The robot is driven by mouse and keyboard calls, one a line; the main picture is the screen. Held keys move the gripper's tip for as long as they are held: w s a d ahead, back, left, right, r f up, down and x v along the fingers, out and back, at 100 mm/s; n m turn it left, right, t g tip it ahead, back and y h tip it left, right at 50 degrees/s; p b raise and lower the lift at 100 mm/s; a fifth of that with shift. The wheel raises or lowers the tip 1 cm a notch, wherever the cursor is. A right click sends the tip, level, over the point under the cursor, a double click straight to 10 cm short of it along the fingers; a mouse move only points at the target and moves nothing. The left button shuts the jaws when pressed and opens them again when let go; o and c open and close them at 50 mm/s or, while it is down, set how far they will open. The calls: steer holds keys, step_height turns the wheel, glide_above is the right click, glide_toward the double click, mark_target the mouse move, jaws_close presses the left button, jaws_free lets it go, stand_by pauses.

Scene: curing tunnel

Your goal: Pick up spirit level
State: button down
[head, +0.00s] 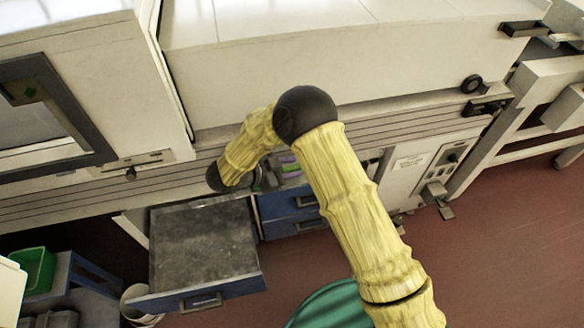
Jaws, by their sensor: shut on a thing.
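My arm, in yellow sleeves with black joints, reaches across the head view and bends back down on the left. My gripper (258,179) is below the bend, above the blue drawer unit, small and partly hidden behind my arm. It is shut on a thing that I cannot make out. Small purple and green patches (289,164) show just right of it, partly covered by my arm. I cannot tell whether they belong to a spirit level or to other items. No spirit level can be clearly identified.
A blue drawer unit (286,204) stands below the pale tunnel housing (330,55). A grey-topped drawer (205,240) juts out at left. A green bin (35,269) and a white bucket (137,303) are at lower left. A control panel (410,165) is at right. Red floor (490,250) is clear at lower right.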

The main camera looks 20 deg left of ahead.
mark_target(290, 168)
step_height(290, 168, up, 10)
steer(key=shift+f, duration=0.15)
